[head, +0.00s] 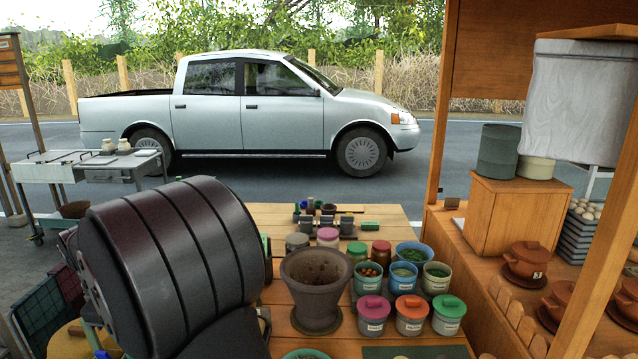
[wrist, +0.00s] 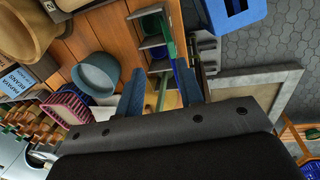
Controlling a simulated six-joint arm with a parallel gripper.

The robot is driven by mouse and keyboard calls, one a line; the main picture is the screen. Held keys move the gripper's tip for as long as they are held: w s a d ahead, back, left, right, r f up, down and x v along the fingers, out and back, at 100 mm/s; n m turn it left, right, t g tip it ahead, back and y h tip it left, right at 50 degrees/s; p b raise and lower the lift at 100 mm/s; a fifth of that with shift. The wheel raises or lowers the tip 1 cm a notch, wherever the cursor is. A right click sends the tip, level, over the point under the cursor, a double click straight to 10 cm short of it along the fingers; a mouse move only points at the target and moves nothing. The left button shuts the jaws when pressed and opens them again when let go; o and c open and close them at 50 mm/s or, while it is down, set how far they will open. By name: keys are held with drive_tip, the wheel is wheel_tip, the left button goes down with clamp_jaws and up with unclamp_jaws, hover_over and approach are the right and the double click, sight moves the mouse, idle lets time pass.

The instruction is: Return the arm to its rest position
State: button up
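My arm's large dark link (head: 170,265) fills the lower left of the head view and hides part of the table behind it. My gripper does not show in the head view. In the wrist view my gripper (wrist: 160,92) points over the table edge, its two blue fingers spread apart. Table items show beyond the gap, and nothing appears to be held. The clay mortar (head: 317,285) stands upright on the wooden table, just right of my arm link, with a dark, speckled inside. A tan rounded vessel (wrist: 22,35) is cut off at the wrist view's upper left; I cannot tell whether it is the mortar.
Several lidded and open jars (head: 412,310) crowd right of the mortar. Small tools and bottles (head: 330,215) lie at the table's back. A wooden stall (head: 505,220) with clay pots stands at right. In the wrist view, a grey-blue cup (wrist: 97,75) and pink basket (wrist: 68,106) lie left of my fingers.

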drive_tip(key=shift+w+f, duration=0.15)
drive_tip(key=shift+f, duration=0.75)
drive_tip(key=shift+w+f, duration=0.1)
drive_tip(key=shift+f, duration=0.8)
drive_tip(key=o, duration=1.3)
drive_tip(key=shift+c, duration=0.2)
drive_tip(key=shift+o, duration=1)
drive_tip(key=shift+w+a, duration=0.1)
drive_tip(key=w+a+r+g+y, duration=0.1)
drive_tip(key=w+a+r+y, duration=0.1)
drive_tip(key=w+a+r, duration=0.45)
drive_tip(key=w+a+r+g+y, duration=0.1)
drive_tip(key=w+a+r+y, duration=0.25)
drive_tip(key=w+a, duration=0.45)
drive_tip(key=a+x, duration=0.1)
drive_tip(key=x, duration=0.8)
drive_tip(key=shift+s+h, duration=0.3)
drive_tip(key=shift+h, duration=0.15)
drive_tip(key=v, duration=0.9)
drive_tip(key=shift+s+r, duration=0.15)
drive_tip(key=shift+r, duration=0.2)
